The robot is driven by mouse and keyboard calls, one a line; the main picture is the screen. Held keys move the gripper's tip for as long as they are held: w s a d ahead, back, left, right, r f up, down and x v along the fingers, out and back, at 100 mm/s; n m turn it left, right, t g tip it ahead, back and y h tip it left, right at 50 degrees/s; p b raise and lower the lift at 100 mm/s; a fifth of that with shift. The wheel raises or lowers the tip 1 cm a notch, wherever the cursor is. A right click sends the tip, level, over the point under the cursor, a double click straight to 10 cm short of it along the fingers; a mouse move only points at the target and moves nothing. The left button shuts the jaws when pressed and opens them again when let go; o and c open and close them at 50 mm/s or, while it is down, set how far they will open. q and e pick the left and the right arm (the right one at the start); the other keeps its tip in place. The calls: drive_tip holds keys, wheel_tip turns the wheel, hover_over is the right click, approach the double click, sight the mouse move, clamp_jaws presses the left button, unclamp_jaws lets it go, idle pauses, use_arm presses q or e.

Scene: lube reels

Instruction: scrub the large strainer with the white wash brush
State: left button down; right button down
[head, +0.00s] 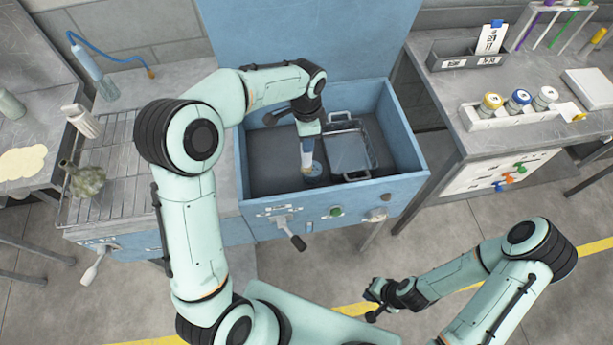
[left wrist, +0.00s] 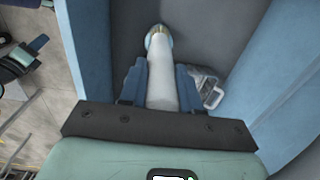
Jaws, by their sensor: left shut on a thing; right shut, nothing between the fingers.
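The white wash brush (head: 307,157) is held in my left gripper (head: 308,146), pointing down into the blue sink. In the left wrist view the gripper (left wrist: 160,85) has its blue fingers on either side of the brush's white handle (left wrist: 161,75), with a brass-coloured collar at its far end. The large strainer (head: 348,150) is a rectangular metal basket with wire handles, lying in the sink just right of the brush. I cannot tell if they touch. A metal part with a handle, likely the strainer (left wrist: 209,90), shows beside the right finger. My right gripper (head: 376,301) is shut and empty, over the floor.
The blue sink's walls (head: 400,135) surround brush and strainer. A wire drying rack (head: 120,165) is on the left counter, with a greenish flask (head: 85,180) on it. The right bench (head: 455,90) holds a rack of capped jars (head: 510,112).

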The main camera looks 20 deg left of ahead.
use_arm(q)
drive_tip(key=shift+w, duration=0.15)
use_arm(e)
drive_tip(key=shift+w, duration=0.15)
